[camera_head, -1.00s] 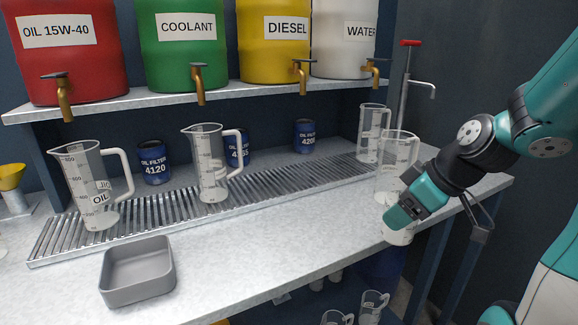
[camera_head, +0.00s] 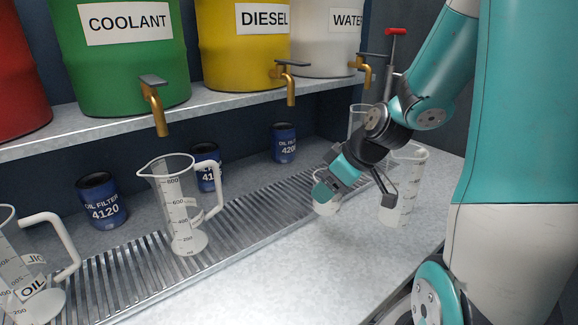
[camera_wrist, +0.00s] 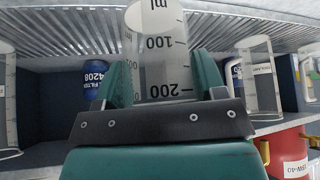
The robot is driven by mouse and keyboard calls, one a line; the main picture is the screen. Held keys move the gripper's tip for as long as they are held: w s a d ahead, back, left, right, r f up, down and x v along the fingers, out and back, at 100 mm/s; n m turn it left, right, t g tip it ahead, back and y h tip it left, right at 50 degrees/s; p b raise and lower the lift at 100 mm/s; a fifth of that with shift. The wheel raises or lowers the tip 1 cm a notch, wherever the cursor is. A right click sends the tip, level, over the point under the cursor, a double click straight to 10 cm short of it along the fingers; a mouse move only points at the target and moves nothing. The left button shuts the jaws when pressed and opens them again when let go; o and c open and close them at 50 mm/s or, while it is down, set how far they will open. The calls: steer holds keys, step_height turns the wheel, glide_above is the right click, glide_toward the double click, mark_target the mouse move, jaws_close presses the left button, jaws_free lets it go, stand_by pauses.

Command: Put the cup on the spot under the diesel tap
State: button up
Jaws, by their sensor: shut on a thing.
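The cup is a small clear measuring cup (camera_head: 327,207) with a ml scale, which also shows in the wrist view (camera_wrist: 158,45). My gripper (camera_head: 324,190) is shut on it, one finger on each side in the wrist view. The cup looks upright, near the front edge of the slatted drain grate (camera_head: 243,222); whether it touches the bench is unclear. The brass diesel tap (camera_head: 290,84) is on the yellow DIESEL drum (camera_head: 243,65), up and left of my gripper. No separate mark for the spot shows on the grate below it.
A tall jug (camera_head: 181,205) stands on the grate left of my gripper, the OIL jug (camera_head: 35,285) farther left. Blue oil filters (camera_head: 285,143) stand behind the grate. Another jug (camera_head: 410,190) is to the right. The grate below the diesel tap looks clear.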

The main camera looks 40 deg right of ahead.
steer(key=shift+w+a+f+p, duration=0.1)
steer(key=shift+w+f+p, duration=0.4)
steer(key=shift+w, duration=1.65)
steer(key=shift+w+a+f+p, duration=0.2)
steer(key=shift+w+f, duration=0.55)
steer(key=shift+w, duration=1.4)
steer(key=shift+w+f+p, duration=0.4)
steer(key=shift+w+f, duration=0.25)
steer(key=shift+w, duration=1.5)
steer(key=shift+f, duration=0.25)
steer(key=o, duration=0.9)
steer(key=shift+r, duration=0.1)
steer(key=shift+r, duration=0.1)
